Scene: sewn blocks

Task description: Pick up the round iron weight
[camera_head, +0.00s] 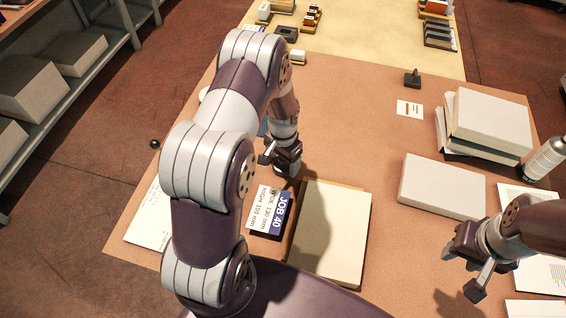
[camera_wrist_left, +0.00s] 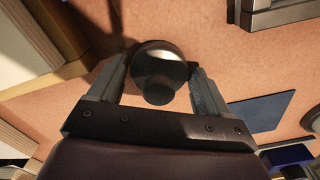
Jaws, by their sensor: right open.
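The round iron weight (camera_wrist_left: 158,70), dark grey with a knob on top, stands between the two fingers of my left gripper (camera_wrist_left: 160,72) in the left wrist view. The fingertips lie close on both sides of it; I cannot tell whether they press on it. In the head view my left gripper (camera_head: 281,158) points down at the table behind the job card, and the weight is not clearly visible there. My right gripper (camera_head: 470,262) is open and empty above the table's right front.
A job card (camera_head: 268,212) and a flat tan board (camera_head: 330,235) lie in front of my left gripper. A grey slab (camera_head: 442,187), stacked blocks (camera_head: 488,122) and a bottle (camera_head: 545,160) are at the right. A small dark knobbed object (camera_head: 413,78) stands further back. The table's middle is clear.

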